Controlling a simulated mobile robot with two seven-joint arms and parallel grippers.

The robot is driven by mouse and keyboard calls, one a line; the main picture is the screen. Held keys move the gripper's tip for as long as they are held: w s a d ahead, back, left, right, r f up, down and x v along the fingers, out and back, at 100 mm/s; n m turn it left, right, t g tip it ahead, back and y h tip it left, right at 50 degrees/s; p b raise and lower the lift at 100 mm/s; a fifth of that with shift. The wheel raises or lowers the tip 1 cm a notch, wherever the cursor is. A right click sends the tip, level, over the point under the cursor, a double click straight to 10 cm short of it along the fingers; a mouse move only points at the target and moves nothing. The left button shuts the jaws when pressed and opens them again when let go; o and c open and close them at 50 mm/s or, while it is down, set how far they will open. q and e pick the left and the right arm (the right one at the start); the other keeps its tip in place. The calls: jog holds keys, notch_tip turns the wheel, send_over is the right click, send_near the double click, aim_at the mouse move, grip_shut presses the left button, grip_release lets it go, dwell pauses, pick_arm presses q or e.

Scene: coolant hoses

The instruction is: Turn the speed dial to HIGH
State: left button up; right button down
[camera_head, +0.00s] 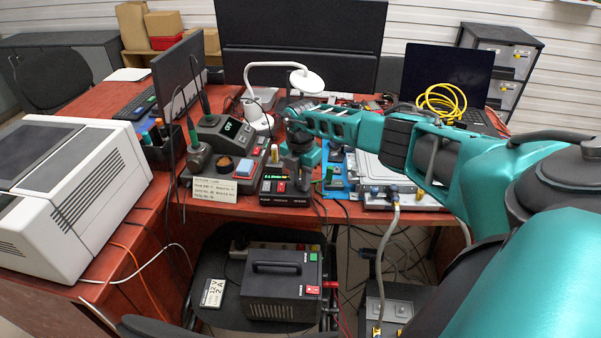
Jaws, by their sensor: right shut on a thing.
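My right gripper (300,180) reaches in from the right and points down onto a low black device (285,201) with a red-and-green lit panel (273,186) at the desk's front. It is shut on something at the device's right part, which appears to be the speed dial. The fingers hide the dial, so its pointer and the HIGH mark cannot be read. My left gripper is not in view.
Left of the device stand a soldering station (222,130) and a white label card (214,190). A white desk lamp (306,81) stands behind my arm. A silver box (390,190) with a hose is at right. A black power unit (283,285) sits below the desk.

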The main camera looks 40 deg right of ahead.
jog(key=c, duration=0.9)
grip_release()
jog(key=shift+r, duration=0.1)
notch_tip(320, 180, up, 13)
jog(key=shift+f, duration=0.1)
